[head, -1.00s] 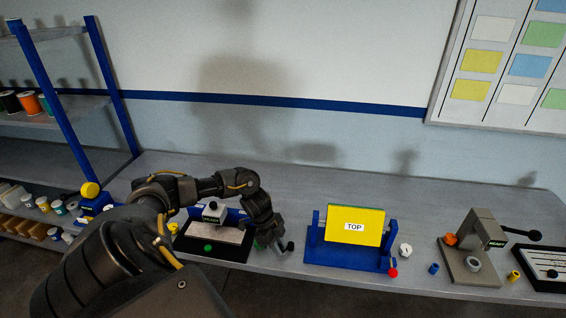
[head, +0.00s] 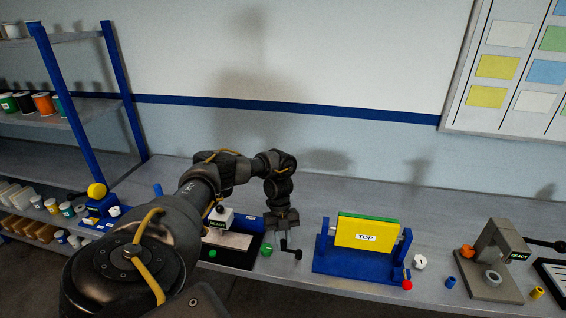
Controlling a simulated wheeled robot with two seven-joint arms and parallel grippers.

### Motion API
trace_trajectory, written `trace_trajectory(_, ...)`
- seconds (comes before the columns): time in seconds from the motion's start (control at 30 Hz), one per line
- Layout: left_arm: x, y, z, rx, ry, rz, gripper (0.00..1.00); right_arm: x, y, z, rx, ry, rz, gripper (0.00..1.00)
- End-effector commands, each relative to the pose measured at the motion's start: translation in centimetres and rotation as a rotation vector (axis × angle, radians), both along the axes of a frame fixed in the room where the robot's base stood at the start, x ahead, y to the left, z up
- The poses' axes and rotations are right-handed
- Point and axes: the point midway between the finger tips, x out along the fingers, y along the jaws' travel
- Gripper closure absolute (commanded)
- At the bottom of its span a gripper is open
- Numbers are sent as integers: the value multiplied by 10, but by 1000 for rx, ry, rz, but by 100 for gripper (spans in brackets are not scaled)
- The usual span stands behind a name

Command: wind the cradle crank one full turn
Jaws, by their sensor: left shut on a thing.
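My right gripper is not in view.
A grey stand (head: 490,270) marked READY, a white knob (head: 419,262) and small blue and yellow cylinders stand to the right. A blue-and-yellow device (head: 99,203) and shelves with spools are at the left. The bench behind the cradle is clear.

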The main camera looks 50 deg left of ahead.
Motion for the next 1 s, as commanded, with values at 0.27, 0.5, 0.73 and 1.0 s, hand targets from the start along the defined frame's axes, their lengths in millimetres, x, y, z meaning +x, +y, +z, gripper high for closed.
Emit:
trace_trajectory(0.27, 16, 6, -2, 4, -4, -262, 100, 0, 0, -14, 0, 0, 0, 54)
trace_trajectory(0.5, 28, 9, -4, 5, -2, -491, 100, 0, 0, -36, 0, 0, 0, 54)
trace_trajectory(0.73, 39, 9, -4, 5, -1, -711, 100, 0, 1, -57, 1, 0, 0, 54)
trace_trajectory(1.0, 50, 6, -3, 1, -1, -945, 100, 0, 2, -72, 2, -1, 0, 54)
